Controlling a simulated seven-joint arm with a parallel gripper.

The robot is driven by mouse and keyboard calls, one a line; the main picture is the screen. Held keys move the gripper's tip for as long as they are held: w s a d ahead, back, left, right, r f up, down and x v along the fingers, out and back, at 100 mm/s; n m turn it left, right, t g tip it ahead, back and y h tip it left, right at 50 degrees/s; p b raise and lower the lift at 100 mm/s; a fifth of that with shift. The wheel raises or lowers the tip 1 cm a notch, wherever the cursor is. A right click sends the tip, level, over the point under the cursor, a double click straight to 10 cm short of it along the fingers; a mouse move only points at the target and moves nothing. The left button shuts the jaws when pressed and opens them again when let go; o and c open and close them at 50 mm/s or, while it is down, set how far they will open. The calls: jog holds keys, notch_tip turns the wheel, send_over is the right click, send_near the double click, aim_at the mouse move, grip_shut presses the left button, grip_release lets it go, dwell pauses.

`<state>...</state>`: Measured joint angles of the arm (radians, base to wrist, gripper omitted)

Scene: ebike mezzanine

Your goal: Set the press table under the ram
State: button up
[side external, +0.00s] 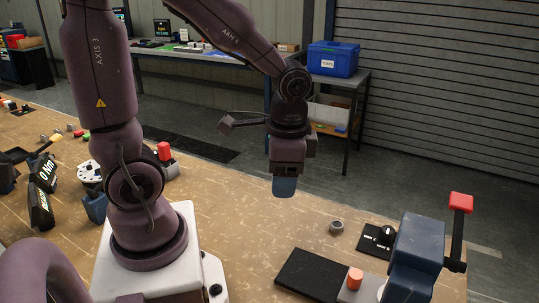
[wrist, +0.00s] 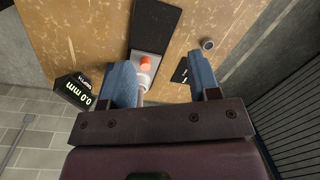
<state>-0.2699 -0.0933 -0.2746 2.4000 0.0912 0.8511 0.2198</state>
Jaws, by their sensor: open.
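The press (side external: 415,255) is a blue-grey body with a red-ended lever (side external: 461,202), at the lower right of the side view. Beside its foot, a grey plate (side external: 347,293) carries an orange cylinder (side external: 355,278), and a flat black slab (side external: 312,274) extends left. In the wrist view the orange cylinder (wrist: 146,63) and black slab (wrist: 156,28) show between and beyond my fingers. I cannot tell which part is the press table; the ram is not clearly visible. My gripper (side external: 284,188) is open and empty, above the bench and apart from these parts. Its blue fingers (wrist: 162,72) spread in the wrist view.
A grey ring (side external: 336,227) and a black plate with a knob (side external: 380,240) lie behind the press parts. Several tools and another display (side external: 40,210) crowd the bench's left. The bench below my gripper is bare.

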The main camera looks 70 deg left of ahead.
jog(key=shift+s+a+r+n+t+y, duration=0.15)
jog(key=shift+s+a+r+n+t, duration=0.15)
jog(key=shift+s+a+r+n, duration=0.25)
jog(key=shift+s+a+r+n+t+y, duration=0.15)
jog(key=shift+s+a+r+n+t, duration=0.15)
jog(key=shift+a+r, duration=0.4)
jog(key=shift+d+r, duration=0.1)
jog(key=s+d+r+n+t+h, duration=0.1)
jog(key=s+d+r+t, duration=0.1)
jog(key=r, duration=0.6)
jog(key=d+t, duration=0.1)
jog(key=t, duration=0.1)
jog(key=shift+s+d+r+t+h, duration=0.2)
jog(key=shift+d+r+t+h, duration=0.05)
jog(key=shift+t+h, duration=0.05)
